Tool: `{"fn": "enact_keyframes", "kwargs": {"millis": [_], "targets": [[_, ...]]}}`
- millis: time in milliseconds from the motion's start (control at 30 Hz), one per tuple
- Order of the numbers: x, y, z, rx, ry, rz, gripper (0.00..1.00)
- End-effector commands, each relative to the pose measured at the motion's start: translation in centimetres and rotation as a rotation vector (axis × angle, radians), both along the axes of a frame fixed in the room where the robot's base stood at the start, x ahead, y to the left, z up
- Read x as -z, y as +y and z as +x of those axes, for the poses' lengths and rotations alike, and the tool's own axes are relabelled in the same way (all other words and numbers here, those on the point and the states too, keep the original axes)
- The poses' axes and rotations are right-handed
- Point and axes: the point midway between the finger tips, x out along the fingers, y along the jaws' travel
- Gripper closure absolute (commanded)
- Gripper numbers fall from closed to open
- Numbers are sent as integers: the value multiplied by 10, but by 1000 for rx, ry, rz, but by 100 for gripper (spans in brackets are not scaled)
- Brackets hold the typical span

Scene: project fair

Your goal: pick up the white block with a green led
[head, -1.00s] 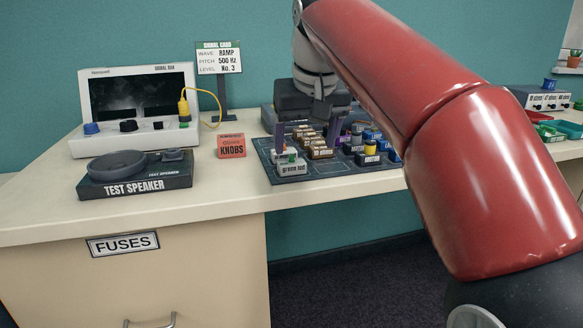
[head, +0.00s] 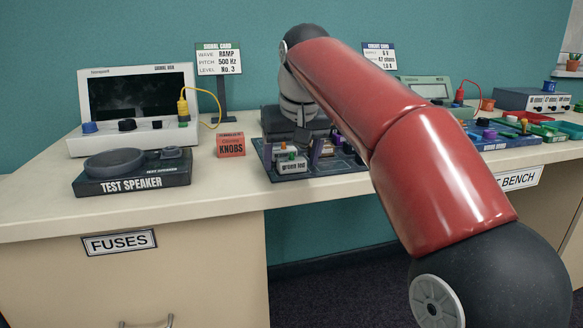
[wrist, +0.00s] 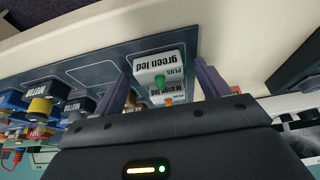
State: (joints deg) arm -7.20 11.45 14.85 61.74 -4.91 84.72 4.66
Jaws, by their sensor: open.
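The white block labelled "green led" (head: 291,166) stands on the dark mat (head: 338,167) near its front left corner. In the wrist view, the white block (wrist: 158,62) shows its green led on top. My gripper (wrist: 163,84) is open, with its purple fingers on either side of the block in that view; I see no clear contact. The head view shows the fingers (head: 298,142) just behind and above the block. A similar white block labelled "orange led" (wrist: 168,92) stands right beside it, closer to the gripper palm and partly hidden by it.
Motor blocks (wrist: 45,92) stand on the mat to the left in the wrist view. In the head view, a red knobs box (head: 231,145) and the test speaker (head: 132,172) are left of the mat. My arm hides the mat's right part.

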Motion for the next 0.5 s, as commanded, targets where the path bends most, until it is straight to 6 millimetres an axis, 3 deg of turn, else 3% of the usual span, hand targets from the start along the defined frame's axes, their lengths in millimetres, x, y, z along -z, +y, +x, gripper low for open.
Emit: {"fn": "enact_keyframes", "kwargs": {"millis": [133,500], "targets": [[-1,0,0,0,0,0,28],[-1,0,0,0,0,0,74]]}}
